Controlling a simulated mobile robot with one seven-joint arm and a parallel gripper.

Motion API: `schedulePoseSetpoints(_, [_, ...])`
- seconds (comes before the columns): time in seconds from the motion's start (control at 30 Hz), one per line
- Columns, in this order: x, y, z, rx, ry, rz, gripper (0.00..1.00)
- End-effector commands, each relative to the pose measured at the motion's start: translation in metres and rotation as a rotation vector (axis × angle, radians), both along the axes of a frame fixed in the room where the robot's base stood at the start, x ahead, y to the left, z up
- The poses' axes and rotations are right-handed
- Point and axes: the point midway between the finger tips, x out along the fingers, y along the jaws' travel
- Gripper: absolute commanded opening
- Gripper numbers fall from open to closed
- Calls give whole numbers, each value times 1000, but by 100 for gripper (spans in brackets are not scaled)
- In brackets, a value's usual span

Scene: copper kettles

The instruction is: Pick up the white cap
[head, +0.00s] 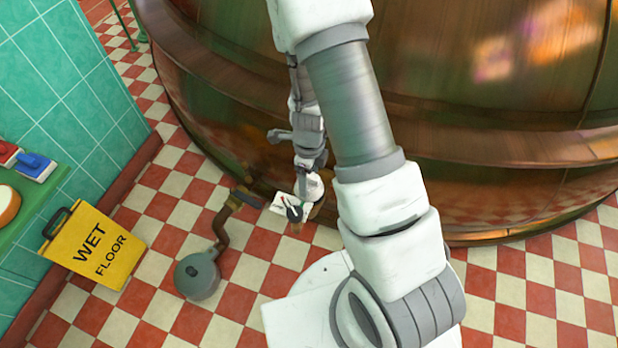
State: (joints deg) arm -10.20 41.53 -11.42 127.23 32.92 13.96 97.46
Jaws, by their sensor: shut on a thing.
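My gripper (297,203) is small in the head view, low beside the big copper kettle and above the checkered floor. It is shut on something. A small white thing (279,204) with red and dark marks shows at its fingers; it may be the white cap, but its outline is too small to tell. My own wrist and arm hide part of this spot. No other white cap can be made out.
The copper kettle (490,120) fills the back and right. A brown pipe (221,225) with a round grey end (197,276) stands left of my gripper. A yellow wet floor sign (94,246) leans by the green tiled wall (70,75). Brushes (36,167) lie on a green shelf (48,190).

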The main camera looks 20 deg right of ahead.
Motion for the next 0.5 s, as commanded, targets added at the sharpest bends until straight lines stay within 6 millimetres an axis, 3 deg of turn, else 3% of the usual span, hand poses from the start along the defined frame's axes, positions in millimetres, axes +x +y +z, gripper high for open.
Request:
schedulePoseSetpoints(0.17, [1, 0, 35, 0, -3, 1, 32])
schedulePoseSetpoints(0.5, [-40, -68, 76, 0, -1, -7, 32])
